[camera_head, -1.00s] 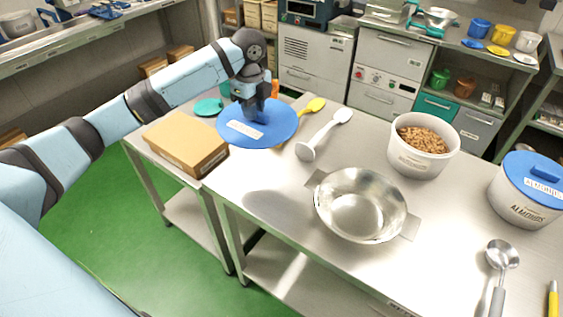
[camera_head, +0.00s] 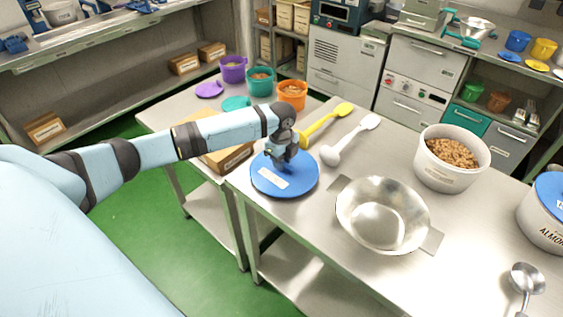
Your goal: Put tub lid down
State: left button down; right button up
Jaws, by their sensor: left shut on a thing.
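The round blue tub lid (camera_head: 268,187) with a white label is at the left end of the steel table, level, on or just above its surface; I cannot tell which. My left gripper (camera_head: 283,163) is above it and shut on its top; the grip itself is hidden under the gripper. The open white tub (camera_head: 446,174), full of brown nuts, stands at the right of the table. My right gripper is not in view.
A steel bowl (camera_head: 383,219) stands right of the lid. A white spoon (camera_head: 349,141) and a yellow spoon (camera_head: 326,124) lie behind it. A blue-lidded tub (camera_head: 542,222) and a steel ladle (camera_head: 525,283) are at the right.

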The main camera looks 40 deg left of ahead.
pick_arm(q)
jog(key=shift+f, duration=0.45)
jog(key=shift+f, duration=0.1)
jog(key=c, duration=1)
grip_release()
notch_tip(320, 180, up, 12)
jog(key=shift+r, duration=0.15)
